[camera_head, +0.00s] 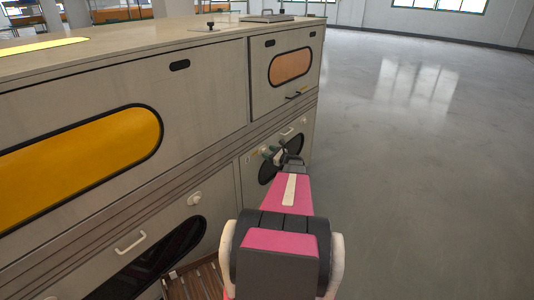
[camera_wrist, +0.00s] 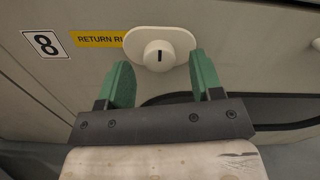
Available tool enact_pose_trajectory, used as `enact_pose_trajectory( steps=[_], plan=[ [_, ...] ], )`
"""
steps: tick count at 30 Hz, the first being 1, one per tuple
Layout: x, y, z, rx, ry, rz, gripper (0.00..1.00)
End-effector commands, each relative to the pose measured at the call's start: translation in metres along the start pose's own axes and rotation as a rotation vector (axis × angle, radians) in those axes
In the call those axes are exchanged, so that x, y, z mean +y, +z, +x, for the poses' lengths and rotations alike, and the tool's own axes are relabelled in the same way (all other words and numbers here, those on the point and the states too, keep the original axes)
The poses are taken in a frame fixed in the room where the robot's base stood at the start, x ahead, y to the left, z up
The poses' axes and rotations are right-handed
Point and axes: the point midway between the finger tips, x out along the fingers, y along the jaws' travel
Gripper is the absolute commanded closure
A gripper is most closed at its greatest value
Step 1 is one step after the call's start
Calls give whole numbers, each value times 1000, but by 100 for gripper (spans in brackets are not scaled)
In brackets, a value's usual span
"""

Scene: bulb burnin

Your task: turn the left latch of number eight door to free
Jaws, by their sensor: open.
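The number eight door (camera_head: 246,180) is the lower right door of the long cabinet, with a dark oval window. In the wrist view its black-on-white 8 plate (camera_wrist: 46,44) is at upper left. A white round latch knob (camera_wrist: 158,56) on an oval plate is right of the 8, with a short black mark standing about upright. My gripper (camera_wrist: 160,64) is open, its two green fingers on either side just below the knob and nothing between them. I cannot tell whether they touch it.
A yellow label (camera_wrist: 98,39) reading "RETURN RI" runs behind the knob plate. A white handle (camera_head: 287,131) is on the same door. Above is a door with an orange window (camera_head: 290,67). Another lower door with a knob (camera_head: 194,198) is left. Open floor (camera_head: 430,150) lies right.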

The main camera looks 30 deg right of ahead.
Motion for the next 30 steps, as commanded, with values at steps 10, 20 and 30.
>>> enact_pose_trajectory(
  steps=[10,20,30],
  plan=[
    [0,0,16,0,0,0,40],
    [0,0,15,0,0,0,99],
    [0,0,15,0,1,35,100]
  ],
)
